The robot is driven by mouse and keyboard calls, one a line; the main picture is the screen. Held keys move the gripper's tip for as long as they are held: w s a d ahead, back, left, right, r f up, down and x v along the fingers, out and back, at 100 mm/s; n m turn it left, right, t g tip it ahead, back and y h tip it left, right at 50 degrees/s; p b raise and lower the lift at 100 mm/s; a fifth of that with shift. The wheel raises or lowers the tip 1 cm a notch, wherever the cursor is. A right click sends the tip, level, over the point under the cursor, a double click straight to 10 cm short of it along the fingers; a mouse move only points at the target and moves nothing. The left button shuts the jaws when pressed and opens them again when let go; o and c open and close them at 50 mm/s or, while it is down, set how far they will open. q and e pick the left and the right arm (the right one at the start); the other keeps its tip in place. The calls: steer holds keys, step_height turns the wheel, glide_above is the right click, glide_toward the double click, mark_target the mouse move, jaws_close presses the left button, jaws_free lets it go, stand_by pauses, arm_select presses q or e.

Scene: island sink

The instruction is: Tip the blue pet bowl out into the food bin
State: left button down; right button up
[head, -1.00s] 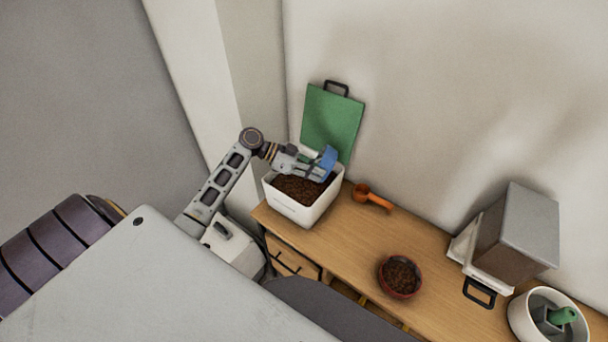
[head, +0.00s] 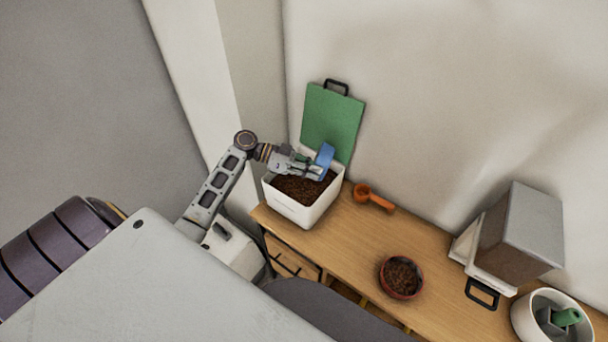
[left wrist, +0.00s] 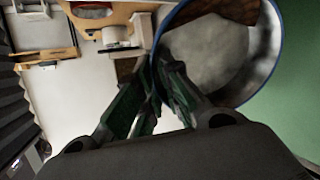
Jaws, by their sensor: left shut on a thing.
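The blue pet bowl (head: 325,158) is held on its side above the right part of the white food bin (head: 300,211). The bin holds brown kibble (head: 298,186). My left gripper (head: 312,168) is shut on the bowl's wall. In the left wrist view the gripper fingers (left wrist: 160,85) meet at the rim of the bowl (left wrist: 222,55). The inside there looks mostly bare grey, with a brown patch at its top edge; I cannot tell if that is kibble left in it. My right gripper is not in view.
A green board (head: 332,122) leans on the wall behind the bin. An orange scoop (head: 374,197) lies right of it. A red bowl of kibble (head: 401,277) stands on the wooden counter (head: 345,245). A grey box (head: 520,232) and a white pot (head: 524,316) are at the right.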

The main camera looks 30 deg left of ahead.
arm_select(q)
steer(key=shift+s+a+r+t+h+b, duration=0.15)
steer(key=shift+a+h+b, duration=0.35)
steer(key=shift+b, duration=0.35)
steer(key=shift+s+a+f+t+h+b, duration=0.15)
steer(key=shift+a+h+b, duration=0.35)
steer(key=shift+b, duration=0.35)
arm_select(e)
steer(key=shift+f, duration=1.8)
arm_select(q)
steer(key=shift+s+a+r+h+b, duration=0.15)
steer(key=shift+a+h+b, duration=0.25)
steer(key=shift+b, duration=0.6)
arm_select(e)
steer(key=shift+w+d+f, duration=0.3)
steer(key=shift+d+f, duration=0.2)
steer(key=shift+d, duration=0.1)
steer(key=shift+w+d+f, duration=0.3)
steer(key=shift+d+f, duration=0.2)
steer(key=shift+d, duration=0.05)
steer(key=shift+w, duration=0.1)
